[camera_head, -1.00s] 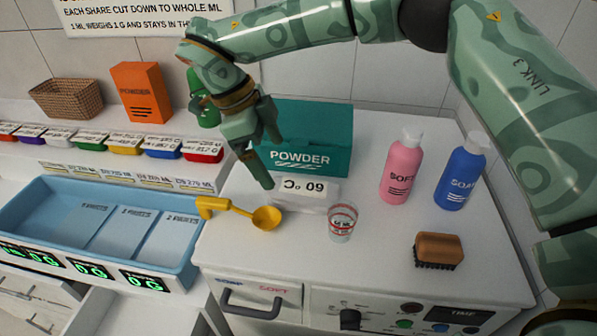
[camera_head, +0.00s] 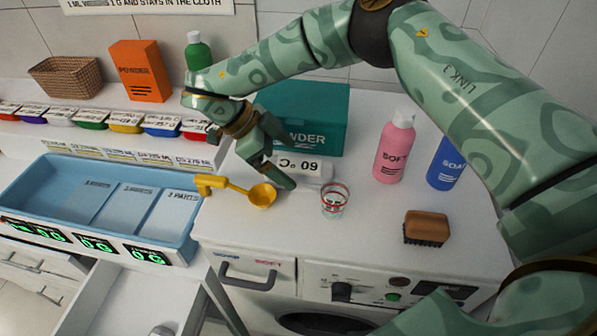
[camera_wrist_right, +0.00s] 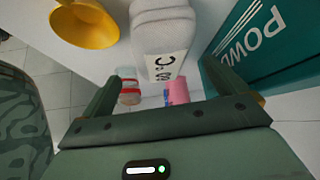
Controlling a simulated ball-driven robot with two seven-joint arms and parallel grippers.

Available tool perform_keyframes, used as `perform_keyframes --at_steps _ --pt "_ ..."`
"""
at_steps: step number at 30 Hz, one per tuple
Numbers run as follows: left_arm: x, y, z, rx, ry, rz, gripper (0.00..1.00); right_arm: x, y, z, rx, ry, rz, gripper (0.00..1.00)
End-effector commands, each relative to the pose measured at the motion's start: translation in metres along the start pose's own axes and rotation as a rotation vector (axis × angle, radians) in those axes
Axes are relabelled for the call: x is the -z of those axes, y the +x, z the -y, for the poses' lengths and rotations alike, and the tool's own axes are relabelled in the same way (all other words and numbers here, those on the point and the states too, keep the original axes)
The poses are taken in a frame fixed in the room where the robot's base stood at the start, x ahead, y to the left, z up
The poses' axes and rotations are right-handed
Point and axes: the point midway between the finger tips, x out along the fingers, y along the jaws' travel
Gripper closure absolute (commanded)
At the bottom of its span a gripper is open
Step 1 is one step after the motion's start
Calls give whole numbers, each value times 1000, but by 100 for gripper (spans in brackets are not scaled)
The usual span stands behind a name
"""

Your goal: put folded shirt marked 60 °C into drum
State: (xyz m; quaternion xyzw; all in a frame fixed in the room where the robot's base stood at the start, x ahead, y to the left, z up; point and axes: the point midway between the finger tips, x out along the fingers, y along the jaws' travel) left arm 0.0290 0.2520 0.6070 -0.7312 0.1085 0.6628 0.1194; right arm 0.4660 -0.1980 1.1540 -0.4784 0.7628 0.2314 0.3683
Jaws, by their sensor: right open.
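The folded shirt (camera_head: 318,174) is a white folded cloth with a 60 °C label, upside down to me, lying on the white washing machine top in front of the teal powder box (camera_head: 325,110). It also shows in the right wrist view (camera_wrist_right: 160,32). My right gripper (camera_head: 284,163) is open and empty at the shirt's left end. In the right wrist view its two fingers (camera_wrist_right: 163,78) stand apart on either side of the labelled end. The washing machine's dark round front (camera_head: 330,323) shows at the bottom edge; the drum's inside is hidden. My left gripper is out of view.
A yellow scoop (camera_head: 262,195) and a small measuring cup (camera_head: 335,200) stand close to the shirt. Pink (camera_head: 392,152) and blue (camera_head: 446,165) bottles and a brush (camera_head: 427,228) are to the right. A blue tray (camera_head: 60,190) is at left. A drawer (camera_head: 130,300) stands open below.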

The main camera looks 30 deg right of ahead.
Motion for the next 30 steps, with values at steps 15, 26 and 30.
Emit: perform_keyframes --at_steps 15,26,30 --pt "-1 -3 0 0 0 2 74 -3 51 3 1 0 1 3" --pt "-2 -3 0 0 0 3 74 -3 50 3 1 0 0 52" --pt "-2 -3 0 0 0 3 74 -3 50 3 1 0 1 56"
